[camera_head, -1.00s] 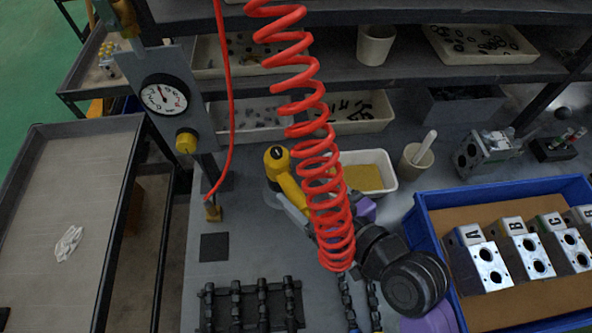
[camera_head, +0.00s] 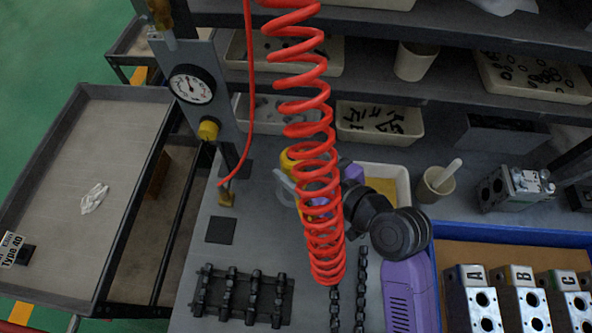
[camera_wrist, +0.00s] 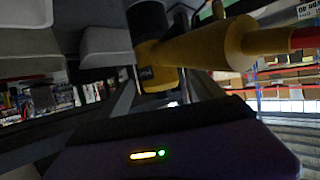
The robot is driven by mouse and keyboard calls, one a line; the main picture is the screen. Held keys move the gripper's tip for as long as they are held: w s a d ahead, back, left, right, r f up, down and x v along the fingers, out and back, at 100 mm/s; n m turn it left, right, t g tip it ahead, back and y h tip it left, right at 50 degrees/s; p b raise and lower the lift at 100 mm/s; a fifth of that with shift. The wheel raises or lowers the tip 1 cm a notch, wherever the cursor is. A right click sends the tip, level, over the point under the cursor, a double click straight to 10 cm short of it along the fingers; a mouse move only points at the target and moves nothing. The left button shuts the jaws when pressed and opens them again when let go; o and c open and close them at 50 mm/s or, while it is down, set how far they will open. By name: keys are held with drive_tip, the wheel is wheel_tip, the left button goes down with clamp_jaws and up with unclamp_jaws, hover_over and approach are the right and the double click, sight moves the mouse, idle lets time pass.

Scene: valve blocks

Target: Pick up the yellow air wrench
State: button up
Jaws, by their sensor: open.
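The yellow air wrench (camera_head: 287,160) is behind the red coiled hose (camera_head: 318,170) in the head view, so only parts of it show. In the wrist view the wrench (camera_wrist: 200,50) fills the upper middle, close to my gripper, with a black end at left and red hose at its right end. My gripper (camera_wrist: 172,103) is open. Its purple body with a small light shows at the bottom of the wrist view, and the fingers are dark and hard to make out. In the head view the hose hides the fingers. I cannot tell whether they touch the wrench.
A gauge post (camera_head: 192,85) stands left of the hose. A black rack (camera_head: 240,295) lies on the bench in front. A cream tray (camera_head: 402,185) and a cup (camera_head: 437,185) are behind my arm. Lettered valve blocks (camera_head: 472,300) sit at right. A grey cart (camera_head: 100,200) is at left.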

drive_tip(key=shift+x, duration=1.25)
clamp_jaws()
drive_tip(key=shift+w+r, duration=0.1)
drive_tip(key=shift+r, duration=0.15)
